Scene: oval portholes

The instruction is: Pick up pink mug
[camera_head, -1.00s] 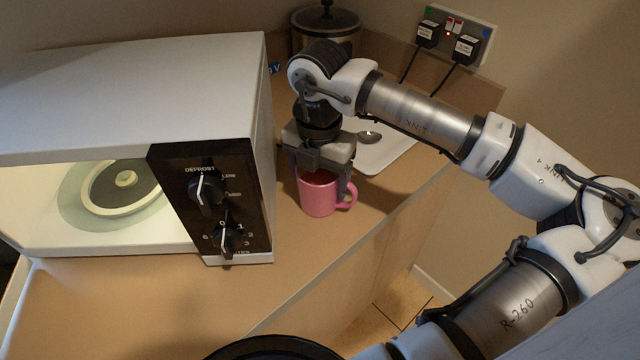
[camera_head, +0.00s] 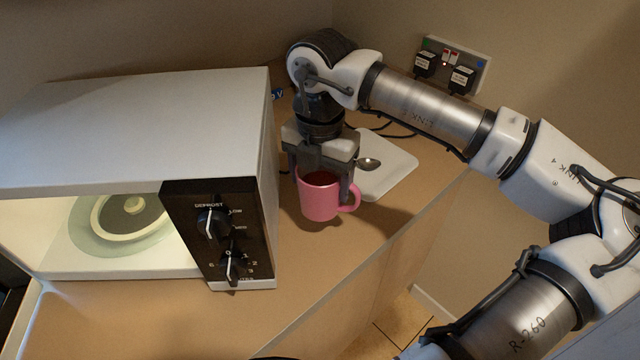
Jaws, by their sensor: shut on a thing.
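The pink mug (camera_head: 319,201) is in my gripper (camera_head: 322,184), its handle pointing right. My gripper points down and is shut on the mug, with a finger at each side of its upper part. The mug looks upright and a little above the wooden counter, with a shadow on the counter to its lower right. Dark reddish contents or interior show at its rim. The left finger is partly hidden behind the mug.
A white microwave (camera_head: 150,120) with its lit interior and turntable stands close to the left of the mug. A white board (camera_head: 388,168) with a spoon (camera_head: 368,164) lies behind to the right. The counter's front edge (camera_head: 400,243) runs nearby. Wall sockets (camera_head: 455,65) are behind.

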